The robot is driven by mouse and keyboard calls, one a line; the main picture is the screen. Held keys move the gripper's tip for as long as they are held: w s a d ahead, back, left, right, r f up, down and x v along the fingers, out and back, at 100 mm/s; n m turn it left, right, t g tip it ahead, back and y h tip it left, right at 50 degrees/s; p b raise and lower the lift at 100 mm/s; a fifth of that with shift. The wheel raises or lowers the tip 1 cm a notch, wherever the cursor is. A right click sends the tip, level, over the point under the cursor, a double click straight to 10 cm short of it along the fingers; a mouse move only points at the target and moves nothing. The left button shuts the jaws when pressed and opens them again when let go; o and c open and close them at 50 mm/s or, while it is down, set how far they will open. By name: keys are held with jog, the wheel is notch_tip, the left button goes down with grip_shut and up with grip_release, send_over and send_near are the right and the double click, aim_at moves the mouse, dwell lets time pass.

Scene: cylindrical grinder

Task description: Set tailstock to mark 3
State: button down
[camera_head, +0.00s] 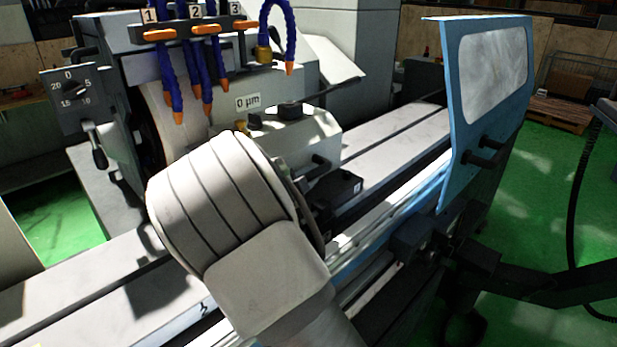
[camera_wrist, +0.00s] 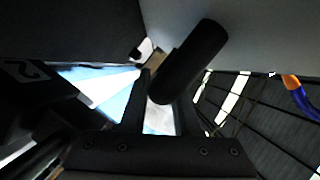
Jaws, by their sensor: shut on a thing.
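The tailstock is a light grey block (camera_head: 315,135) behind my arm in the head view, standing on the grinder's long table (camera_head: 395,145). A short black handle (camera_head: 318,165) shows on its near side. In the wrist view a black cylindrical handle (camera_wrist: 192,58) stands tilted at my gripper (camera_wrist: 160,98), which is shut on it. My pale wrist covers much of the tailstock's front and base in the head view. A mark 2 (camera_head: 203,303) shows on the table's front edge, and a 2 (camera_wrist: 36,70) also at left in the wrist view. I cannot see mark 3 on the table.
A blue-framed guard (camera_head: 490,90) stands at right. A dial box (camera_head: 72,100) is at left. Green floor (camera_head: 535,170) is open at right.

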jog(key=shift+s+a, duration=0.2)
jog(key=shift+a, duration=0.05)
jog(key=c, duration=0.7)
grip_release()
jog(key=shift+o, duration=0.2)
jog(key=v, duration=1.7)
jog(key=shift+s+p, duration=0.25)
jog(key=shift+p, duration=0.1)
jog(key=shift+r, duration=0.1)
